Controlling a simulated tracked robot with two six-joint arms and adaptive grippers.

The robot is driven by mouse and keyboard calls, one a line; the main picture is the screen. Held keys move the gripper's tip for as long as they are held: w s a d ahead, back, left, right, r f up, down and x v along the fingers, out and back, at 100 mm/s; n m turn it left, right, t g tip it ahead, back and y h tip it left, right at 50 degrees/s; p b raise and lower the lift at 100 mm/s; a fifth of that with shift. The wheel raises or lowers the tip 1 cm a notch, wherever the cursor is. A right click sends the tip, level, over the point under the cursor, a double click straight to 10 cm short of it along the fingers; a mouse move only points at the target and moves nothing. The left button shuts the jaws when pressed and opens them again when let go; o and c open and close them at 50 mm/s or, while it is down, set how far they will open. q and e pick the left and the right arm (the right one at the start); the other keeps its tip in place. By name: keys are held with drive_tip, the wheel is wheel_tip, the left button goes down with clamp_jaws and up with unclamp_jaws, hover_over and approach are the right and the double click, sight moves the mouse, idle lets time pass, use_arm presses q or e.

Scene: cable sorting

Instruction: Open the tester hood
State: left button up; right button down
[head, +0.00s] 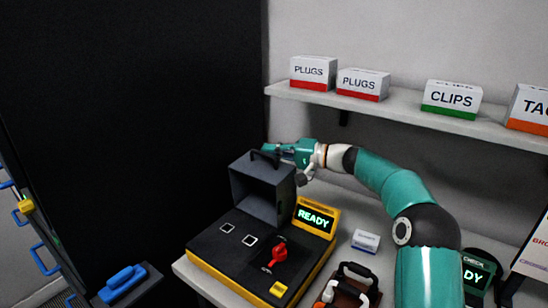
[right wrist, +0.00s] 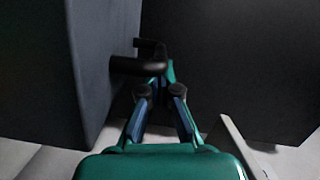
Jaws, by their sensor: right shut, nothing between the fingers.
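The tester (head: 225,262) is a black box with yellow edges and a lit READY screen (head: 314,218). Its dark grey hood (head: 258,207) stands raised at the back of the base, with its hollow inside facing the front. A black bar handle (head: 265,157) is at the hood's upper edge. My right gripper (head: 272,148) is at the top back of the hood, close to the handle. In the right wrist view, the right gripper (right wrist: 162,80) is shut and empty by the handle (right wrist: 138,66), with the hood (right wrist: 95,60) at left. Whether they touch is unclear. My left gripper is out of view.
A red knob (head: 279,252) is on the tester's top. A small white box (head: 366,241) and a brown case (head: 350,290) with black handles are to its right. A shelf (head: 400,110) with labelled boxes hangs behind my right arm. A dark panel (head: 130,110) fills the left.

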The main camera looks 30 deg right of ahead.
drive_tip(key=shift+w+d+r+p, duration=0.1)
drive_tip(key=shift+d+r+p, duration=0.2)
drive_tip(key=shift+p, duration=0.2)
drive_tip(key=s+d, duration=0.7)
drive_tip(key=d, duration=0.1)
drive_tip(key=shift+d+r, duration=0.4)
